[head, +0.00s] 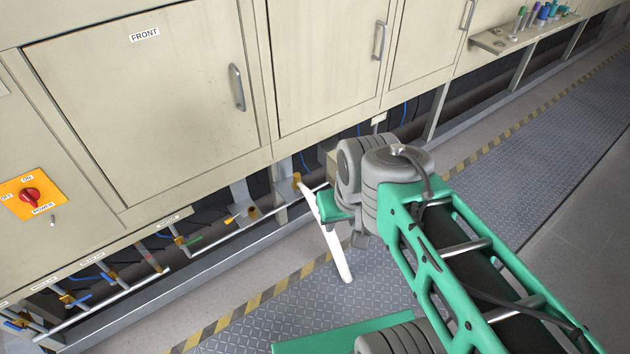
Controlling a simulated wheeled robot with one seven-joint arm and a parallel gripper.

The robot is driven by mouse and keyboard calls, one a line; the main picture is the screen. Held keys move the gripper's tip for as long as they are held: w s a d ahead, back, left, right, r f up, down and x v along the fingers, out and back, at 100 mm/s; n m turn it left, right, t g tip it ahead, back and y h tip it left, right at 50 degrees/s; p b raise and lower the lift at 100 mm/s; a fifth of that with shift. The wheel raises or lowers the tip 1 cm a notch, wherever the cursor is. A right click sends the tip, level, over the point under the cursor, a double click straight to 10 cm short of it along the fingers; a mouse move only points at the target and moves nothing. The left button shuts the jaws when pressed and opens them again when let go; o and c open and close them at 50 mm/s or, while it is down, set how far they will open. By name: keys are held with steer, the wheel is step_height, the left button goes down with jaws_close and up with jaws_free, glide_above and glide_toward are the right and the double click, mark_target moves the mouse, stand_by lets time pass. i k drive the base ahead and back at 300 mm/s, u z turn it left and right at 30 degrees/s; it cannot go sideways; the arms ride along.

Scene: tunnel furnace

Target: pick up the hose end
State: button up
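No hose end can be made out clearly in the head view. Thin blue hoses run among the pipes and valves (70,300) under the cabinet at the lower left, and more blue lines show in the dark gap below the doors. My green and grey arm reaches in from the lower right. Its far end, where my gripper (325,228) seems to be, shows as a green piece and a long white bar in front of the cabinet's lower edge. The fingers cannot be made out, and nothing is clearly held.
The beige furnace cabinet (150,110) fills the back, with handled doors and a red power switch (31,197) at left. A small shelf (500,40) with bottles juts out at upper right. Striped tape (500,140) edges the clear, metal-plated floor (560,130).

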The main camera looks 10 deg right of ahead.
mark_target(297, 182)
steer(key=u, duration=0.4)
steer(key=k, duration=0.5)
steer(key=z, duration=0.35)
steer(key=i, duration=1)
steer(key=u, duration=0.4)
steer(key=i, duration=0.6)
steer(key=u, duration=0.7)
steer(key=i, duration=0.55)
